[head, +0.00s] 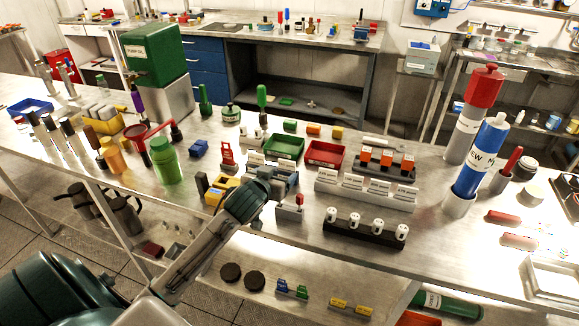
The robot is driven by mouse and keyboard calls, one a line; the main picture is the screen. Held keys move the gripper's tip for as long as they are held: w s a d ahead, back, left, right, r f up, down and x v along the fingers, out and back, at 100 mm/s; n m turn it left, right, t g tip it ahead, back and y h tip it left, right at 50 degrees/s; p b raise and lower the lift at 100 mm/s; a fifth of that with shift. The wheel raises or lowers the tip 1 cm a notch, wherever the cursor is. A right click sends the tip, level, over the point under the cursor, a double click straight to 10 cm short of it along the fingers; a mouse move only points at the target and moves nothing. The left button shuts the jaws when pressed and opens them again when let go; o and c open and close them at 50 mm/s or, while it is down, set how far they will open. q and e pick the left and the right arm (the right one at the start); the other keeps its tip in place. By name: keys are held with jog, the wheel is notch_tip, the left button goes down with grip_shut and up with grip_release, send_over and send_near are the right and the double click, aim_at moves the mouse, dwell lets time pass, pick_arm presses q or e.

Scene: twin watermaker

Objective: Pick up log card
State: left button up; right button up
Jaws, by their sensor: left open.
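My left arm comes in from the lower left, and its gripper (286,179) is over the steel bench, near its middle. It is open, and I see nothing held in it. Small white labelled cards (352,183) stand in a row on a grey holder just right of the gripper. More white labels (257,160) show right behind the gripper, partly hidden by it. I cannot tell which of these is the log card; the print is too small to read. My right gripper is not in view.
Green tray (284,146) and red tray (325,154) lie behind the gripper. A black block with white spools (366,228) and a small red-topped block (298,201) stand close right. A yellow block (221,187) is close left. Tall blue cylinder (482,157) stands far right.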

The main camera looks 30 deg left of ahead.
aim_at(286, 162)
pick_arm(q)
jog(key=p+x, duration=0.1)
jog(key=x, duration=0.4)
jog(key=p+x, duration=0.1)
jog(key=x, duration=0.2)
jog(key=shift+w+a+r+p, duration=0.2)
jog(key=shift+r+p, duration=0.1)
jog(key=shift+p, duration=0.05)
jog(key=shift+w+a+f, duration=0.1)
jog(key=shift+w+f, duration=0.15)
jog(key=shift+w, duration=0.05)
jog(key=c, duration=1)
jog(key=shift+c, duration=0.3)
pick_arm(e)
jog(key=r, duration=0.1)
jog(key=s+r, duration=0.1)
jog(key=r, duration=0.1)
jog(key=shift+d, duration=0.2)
